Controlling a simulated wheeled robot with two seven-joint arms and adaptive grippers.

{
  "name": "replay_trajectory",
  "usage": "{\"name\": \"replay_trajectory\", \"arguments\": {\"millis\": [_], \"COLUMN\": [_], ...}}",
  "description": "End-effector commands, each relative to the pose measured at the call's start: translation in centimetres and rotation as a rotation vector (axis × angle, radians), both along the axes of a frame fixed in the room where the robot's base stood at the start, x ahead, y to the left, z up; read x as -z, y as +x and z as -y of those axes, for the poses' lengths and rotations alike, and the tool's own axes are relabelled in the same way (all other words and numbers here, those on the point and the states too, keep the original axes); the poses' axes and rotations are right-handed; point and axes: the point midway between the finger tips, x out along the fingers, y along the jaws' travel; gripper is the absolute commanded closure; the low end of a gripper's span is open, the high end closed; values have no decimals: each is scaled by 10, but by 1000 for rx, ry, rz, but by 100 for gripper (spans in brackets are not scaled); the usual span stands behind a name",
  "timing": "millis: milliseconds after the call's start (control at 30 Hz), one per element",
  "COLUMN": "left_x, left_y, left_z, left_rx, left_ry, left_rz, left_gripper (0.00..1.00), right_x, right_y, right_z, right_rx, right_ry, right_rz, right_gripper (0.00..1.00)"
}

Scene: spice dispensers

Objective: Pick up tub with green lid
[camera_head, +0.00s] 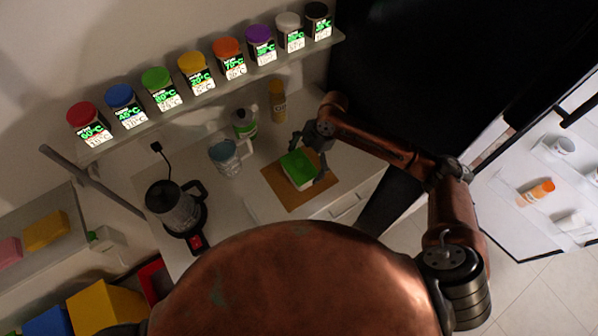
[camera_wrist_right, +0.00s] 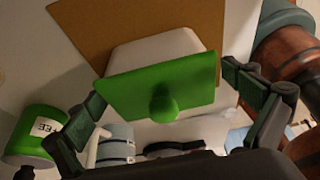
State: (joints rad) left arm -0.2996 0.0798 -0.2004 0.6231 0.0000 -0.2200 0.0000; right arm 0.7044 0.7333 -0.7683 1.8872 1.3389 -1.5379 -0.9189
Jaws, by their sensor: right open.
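The tub with a green lid (camera_head: 297,167) sits on a brown board (camera_head: 283,200) on the counter. In the right wrist view its green lid (camera_wrist_right: 135,85), with a round green knob, faces my gripper, and the white tub body (camera_wrist_right: 150,50) shows behind it. My right gripper (camera_head: 309,160) is at the tub. In the wrist view its fingers (camera_wrist_right: 165,105) are spread apart, one on each side of the lid, with visible gaps and no grip on it. My left gripper is not in view.
A green-labelled jar (camera_head: 243,123), a glass pitcher (camera_head: 228,157) and a yellowish bottle (camera_head: 277,100) stand behind the tub. A kettle (camera_head: 175,207) is at left. Several colour-lidded dispensers line the shelf (camera_head: 200,99) above. An open fridge door (camera_head: 540,190) is at right.

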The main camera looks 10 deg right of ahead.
Motion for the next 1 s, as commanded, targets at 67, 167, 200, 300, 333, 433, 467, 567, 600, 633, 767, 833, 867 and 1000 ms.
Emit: {"name": "replay_trajectory", "arguments": {"millis": [67, 167, 200, 300, 333, 433, 467, 567, 600, 633, 767, 833, 867, 1000], "left_x": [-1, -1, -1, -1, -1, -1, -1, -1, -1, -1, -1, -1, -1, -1], "left_y": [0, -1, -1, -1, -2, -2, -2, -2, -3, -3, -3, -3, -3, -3], "left_z": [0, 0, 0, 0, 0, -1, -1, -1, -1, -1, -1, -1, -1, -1], "left_rx": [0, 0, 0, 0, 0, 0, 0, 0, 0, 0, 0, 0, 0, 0], "left_ry": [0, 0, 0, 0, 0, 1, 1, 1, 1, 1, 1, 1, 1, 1], "left_rz": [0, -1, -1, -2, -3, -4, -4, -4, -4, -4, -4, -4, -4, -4], "left_gripper": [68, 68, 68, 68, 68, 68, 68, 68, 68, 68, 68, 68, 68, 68], "right_x": [11, 26, 29, 33, 33, 33, 33, 33, 33, 33, 32, 32, 32, 32], "right_y": [-2, -3, -4, -4, -4, -4, -4, -4, -4, -4, -4, -4, -4, -4], "right_z": [-8, -12, -14, -16, -16, -16, -16, -16, -16, -16, -16, -16, -16, -16], "right_rx": [-2, -1, -1, -2, -2, -3, -3, -4, -4, -4, -4, -4, -4, -4], "right_ry": [2, 1, 0, 1, 1, 1, 1, 0, 0, 0, 0, 0, 0, 0], "right_rz": [-3, -3, -3, -1, -1, 0, 0, -1, -1, -1, -1, -1, -1, -1], "right_gripper": [0, 0, 0, 0, 0, 0, 1, 8, 10, 12, 21, 26, 28, 38]}}
